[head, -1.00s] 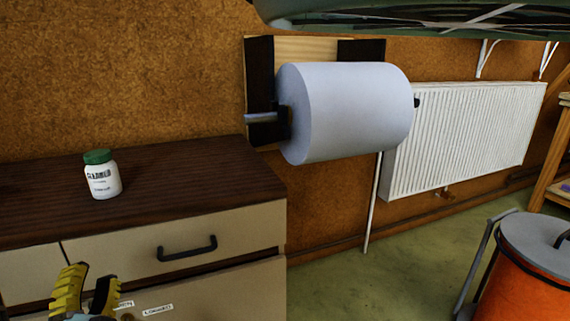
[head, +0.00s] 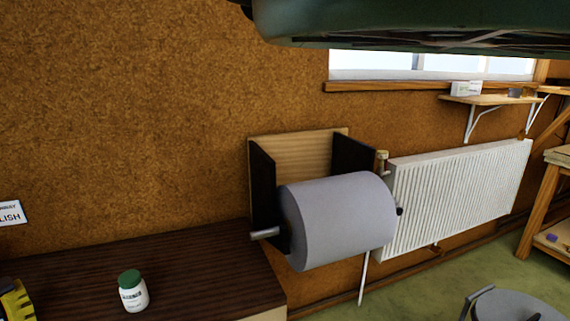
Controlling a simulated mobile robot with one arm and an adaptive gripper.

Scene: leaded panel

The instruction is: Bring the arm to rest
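The bottle stands upright on a dark wooden cabinet top (head: 215,262). A large paper roll (head: 340,220) hangs in a wall holder to the right. Beyond are a white radiator (head: 460,195), a small shelf (head: 490,99) and a lidded bin (head: 512,306). A green object (head: 400,25) overhangs the top.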

